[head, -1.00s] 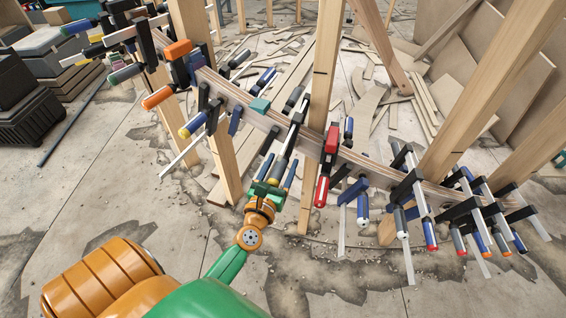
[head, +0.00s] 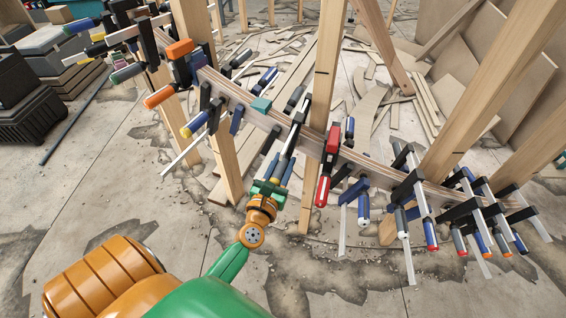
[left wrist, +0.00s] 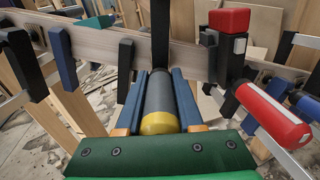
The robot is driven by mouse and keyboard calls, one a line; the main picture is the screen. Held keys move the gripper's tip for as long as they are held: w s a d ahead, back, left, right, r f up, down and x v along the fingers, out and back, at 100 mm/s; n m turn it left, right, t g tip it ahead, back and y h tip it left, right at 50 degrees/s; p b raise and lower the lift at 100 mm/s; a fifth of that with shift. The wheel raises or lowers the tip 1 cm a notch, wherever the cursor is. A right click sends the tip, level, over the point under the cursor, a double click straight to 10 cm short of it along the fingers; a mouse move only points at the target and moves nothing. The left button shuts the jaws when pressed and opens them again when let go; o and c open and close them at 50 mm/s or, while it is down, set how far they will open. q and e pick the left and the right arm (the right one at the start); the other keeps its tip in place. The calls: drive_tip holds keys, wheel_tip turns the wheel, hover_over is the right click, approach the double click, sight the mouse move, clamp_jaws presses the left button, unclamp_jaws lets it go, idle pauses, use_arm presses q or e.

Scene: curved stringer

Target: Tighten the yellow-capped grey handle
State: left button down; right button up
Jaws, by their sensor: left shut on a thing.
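The grey handle (left wrist: 159,92) with its yellow end cap (left wrist: 160,123) shows in the left wrist view, pointing toward my palm. It belongs to a clamp on the curved wooden stringer (head: 233,91). My left gripper (head: 278,164) is shut on this handle, with one blue finger along each side. The cap lies close to the green palm in the wrist view. In the head view the fingers and palm hide much of the handle. My right gripper is in neither view.
A red clamp (head: 326,172) stands just right of my gripper, with its red handle (left wrist: 270,113) near the right finger. Several other clamps line the stringer on both sides. Wooden posts (head: 323,100) rise behind it. Open concrete floor lies in front.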

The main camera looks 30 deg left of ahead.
use_arm(q)
drive_tip(key=m+p, duration=0.1)
drive_tip(key=m, duration=0.4)
drive_tip(key=m+p, duration=0.1)
drive_tip(key=m, duration=0.3)
drive_tip(key=shift+d+m, duration=0.1)
drive_tip(key=shift+m, duration=0.2)
drive_tip(key=m+p, duration=0.1)
drive_tip(key=m, duration=0.3)
drive_tip(key=shift+m, duration=0.3)
drive_tip(key=m+p, duration=0.1)
drive_tip(key=m, duration=0.3)
drive_tip(key=shift+f+m, duration=0.1)
drive_tip(key=shift+m, duration=0.2)
drive_tip(key=m+p, duration=0.1)
drive_tip(key=m, duration=0.3)
drive_tip(key=m+p, duration=0.1)
drive_tip(key=m, duration=0.3)
drive_tip(key=shift+f, duration=0.1)
drive_tip(key=m+p, duration=0.1)
drive_tip(key=m, duration=0.3)
drive_tip(key=shift+m, duration=2.2)
